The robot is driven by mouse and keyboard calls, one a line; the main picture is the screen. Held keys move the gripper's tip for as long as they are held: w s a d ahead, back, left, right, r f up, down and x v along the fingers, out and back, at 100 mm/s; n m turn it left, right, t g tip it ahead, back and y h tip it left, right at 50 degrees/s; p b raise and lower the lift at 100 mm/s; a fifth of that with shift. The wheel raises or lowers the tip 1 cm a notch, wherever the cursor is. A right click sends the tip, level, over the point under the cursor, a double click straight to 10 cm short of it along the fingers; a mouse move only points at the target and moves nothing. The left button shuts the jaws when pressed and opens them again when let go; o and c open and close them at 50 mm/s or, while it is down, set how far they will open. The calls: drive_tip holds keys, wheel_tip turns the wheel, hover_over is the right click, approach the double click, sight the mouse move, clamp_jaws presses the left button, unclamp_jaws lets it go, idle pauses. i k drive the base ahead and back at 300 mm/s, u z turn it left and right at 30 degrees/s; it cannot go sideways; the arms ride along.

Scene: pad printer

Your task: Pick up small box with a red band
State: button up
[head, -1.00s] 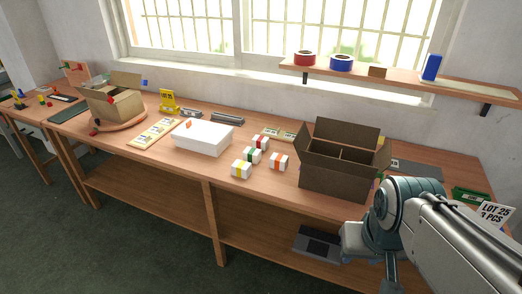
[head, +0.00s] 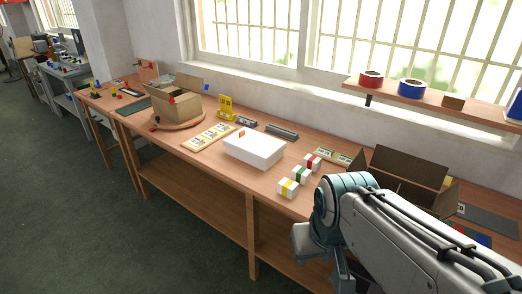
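The small box with a red band (head: 312,162) is white and stands on the wooden table (head: 215,165). It is the farthest of a short row, behind a white box with a green band (head: 300,175) and one with a yellow band (head: 288,188). My gripper (head: 322,255) is at the lower right, in front of the table edge and apart from the boxes. Its fingers are not clear, so its opening cannot be told. My arm covers the table to the right of the row.
A larger white box (head: 255,149) stands left of the row. An open brown carton (head: 405,168) is at the right, partly behind my arm. Another open carton (head: 177,106) sits farther left. A wall shelf (head: 440,105) holds tape rolls. Bare table lies left of the yellow-banded box.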

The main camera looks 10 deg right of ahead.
sight(312, 162)
drive_tip(key=u, duration=0.25)
drive_tip(key=i, duration=1.3)
drive_tip(key=z, duration=0.55)
